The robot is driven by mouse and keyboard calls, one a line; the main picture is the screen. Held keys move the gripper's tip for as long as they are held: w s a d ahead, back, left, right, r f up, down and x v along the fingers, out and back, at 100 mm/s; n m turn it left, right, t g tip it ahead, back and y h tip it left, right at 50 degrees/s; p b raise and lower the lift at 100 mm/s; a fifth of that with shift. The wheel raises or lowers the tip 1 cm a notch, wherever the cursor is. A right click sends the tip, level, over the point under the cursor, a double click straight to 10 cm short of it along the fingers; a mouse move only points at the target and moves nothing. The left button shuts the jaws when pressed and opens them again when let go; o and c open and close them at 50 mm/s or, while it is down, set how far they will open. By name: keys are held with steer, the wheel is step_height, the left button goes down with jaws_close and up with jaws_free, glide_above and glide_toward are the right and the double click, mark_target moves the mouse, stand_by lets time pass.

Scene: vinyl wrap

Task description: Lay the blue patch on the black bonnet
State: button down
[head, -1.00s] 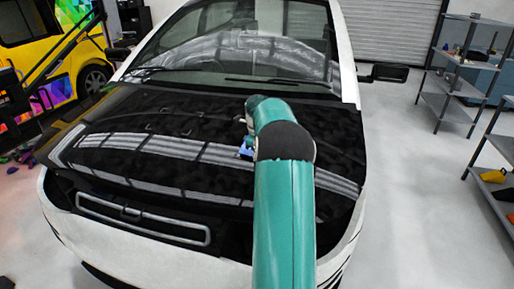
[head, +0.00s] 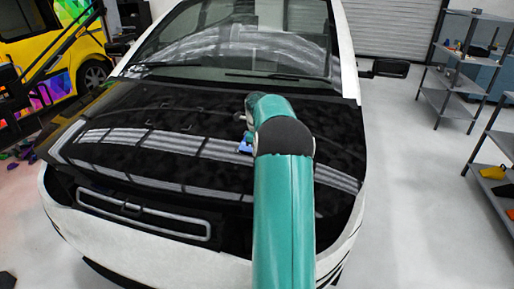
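The black bonnet (head: 150,160) of a white car fills the middle of the head view, glossy with white light reflections. A small piece of the blue patch (head: 245,147) shows just left of my teal arm, over the middle of the bonnet. My arm reaches forward over the bonnet and hides the rest of the patch. I cannot tell whether the patch touches the bonnet or is held above it. My gripper is hidden behind my arm, so its fingers do not show.
The windscreen (head: 235,45) rises behind the bonnet. A side mirror (head: 390,68) sticks out at right. Metal shelves (head: 455,75) stand at the right. A yellow vehicle (head: 40,50) is at the back left. The pale floor (head: 410,200) right of the car is clear.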

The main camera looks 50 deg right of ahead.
steer(key=shift+d+f, duration=0.1)
steer(key=shift+f, duration=0.3)
stand_by(0.6)
steer(key=c, duration=1.6)
jaws_free()
steer(key=shift+o, duration=0.2)
